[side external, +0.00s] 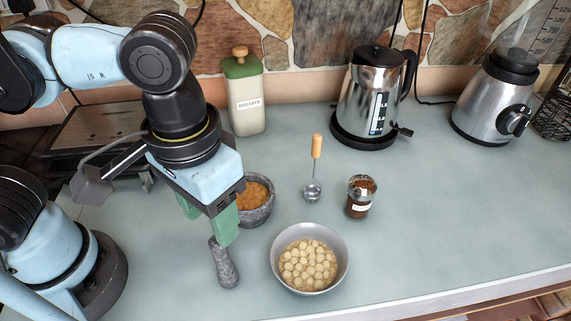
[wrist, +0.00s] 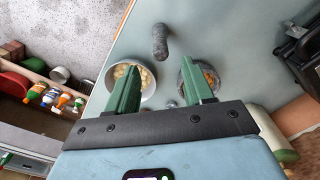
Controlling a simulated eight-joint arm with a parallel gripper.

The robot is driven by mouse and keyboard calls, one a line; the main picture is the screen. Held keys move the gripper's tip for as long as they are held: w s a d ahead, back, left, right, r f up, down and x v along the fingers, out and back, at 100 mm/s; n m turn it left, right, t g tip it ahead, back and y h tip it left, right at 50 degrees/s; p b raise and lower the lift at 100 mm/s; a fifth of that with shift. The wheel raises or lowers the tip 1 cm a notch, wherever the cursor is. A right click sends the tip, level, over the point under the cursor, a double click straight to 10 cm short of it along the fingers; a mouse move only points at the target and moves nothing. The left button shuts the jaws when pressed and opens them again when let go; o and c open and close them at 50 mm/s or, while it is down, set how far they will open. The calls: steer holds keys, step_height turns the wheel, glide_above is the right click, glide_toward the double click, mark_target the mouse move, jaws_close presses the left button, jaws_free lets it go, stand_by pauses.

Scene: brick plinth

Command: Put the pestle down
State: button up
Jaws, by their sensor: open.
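The grey stone pestle (side external: 224,268) is on the counter, left of the bowl of round pale pieces. In the wrist view the pestle (wrist: 160,42) shows beyond my fingertips, between their lines and touching neither finger. My gripper (side external: 207,226) has its green fingers spread and nothing between them; it is above the counter near the pestle's upper end. In the wrist view the gripper (wrist: 160,68) is also open. The stone mortar (side external: 262,212) with orange-brown contents stands just behind the gripper, partly hidden by it.
A grey bowl (side external: 275,270) of pale pieces stands right of the pestle. Behind it are a wooden-handled scoop (side external: 316,148) and a small brown jar (side external: 360,200). A green-lidded canister (side external: 246,105), kettle (side external: 368,95) and blender (side external: 490,95) line the back. The right counter is clear.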

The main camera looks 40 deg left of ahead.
steer(key=shift+r, duration=0.6)
steer(key=shift+w+a, duration=0.2)
steer(key=w+a+f+t, duration=0.1)
steer(key=w+a+t, duration=0.2)
steer(key=w+a, duration=0.3)
steer(key=w+a+f+t, duration=0.2)
steer(key=w+a+t, duration=0.2)
steer(key=a, duration=0.9)
steer(key=shift+w+f, duration=0.15)
steer(key=shift+w, duration=0.7)
